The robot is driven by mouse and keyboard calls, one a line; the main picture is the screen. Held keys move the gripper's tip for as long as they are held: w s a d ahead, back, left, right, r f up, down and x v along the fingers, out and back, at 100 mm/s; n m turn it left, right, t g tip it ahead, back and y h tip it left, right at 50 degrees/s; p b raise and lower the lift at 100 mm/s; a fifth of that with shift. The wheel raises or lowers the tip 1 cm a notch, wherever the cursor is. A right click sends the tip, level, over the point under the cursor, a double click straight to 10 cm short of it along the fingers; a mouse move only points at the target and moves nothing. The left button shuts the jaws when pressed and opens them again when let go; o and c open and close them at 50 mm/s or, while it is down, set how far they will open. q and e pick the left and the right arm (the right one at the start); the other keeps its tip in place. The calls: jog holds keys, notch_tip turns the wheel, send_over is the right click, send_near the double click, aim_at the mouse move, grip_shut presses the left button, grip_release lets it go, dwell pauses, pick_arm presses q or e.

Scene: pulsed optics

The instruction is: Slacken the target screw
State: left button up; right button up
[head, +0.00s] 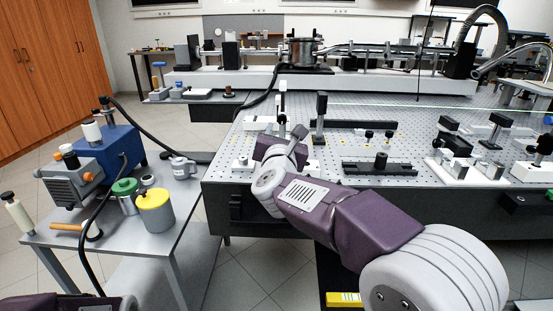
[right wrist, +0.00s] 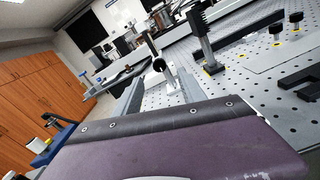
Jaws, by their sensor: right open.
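My right gripper (head: 294,139) reaches over the near left edge of the perforated optical table (head: 222,178), close to some small posts. In the right wrist view its two grey fingers (right wrist: 160,84) stand apart with nothing gripped. A mount with a dark round knob (right wrist: 158,65) shows between and beyond the fingers. I cannot tell whether this knob is the target screw, or how far away it is. No screw is clearly marked as the target. My left gripper is not in view; only part of my left arm shows at the bottom left.
A black post (head: 320,118) stands just right of my right gripper. A black rail mount (head: 380,167) lies further right, with several mounts beyond. A side table at left holds a blue pump (head: 121,144) and a yellow-topped can (head: 156,213). Bare table lies between the mounts.

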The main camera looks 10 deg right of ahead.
aim_at(282, 120)
jog(key=shift+s+a+f, duration=0.15)
jog(key=p+x, duration=0.1)
jog(key=x, duration=0.8)
grip_shut()
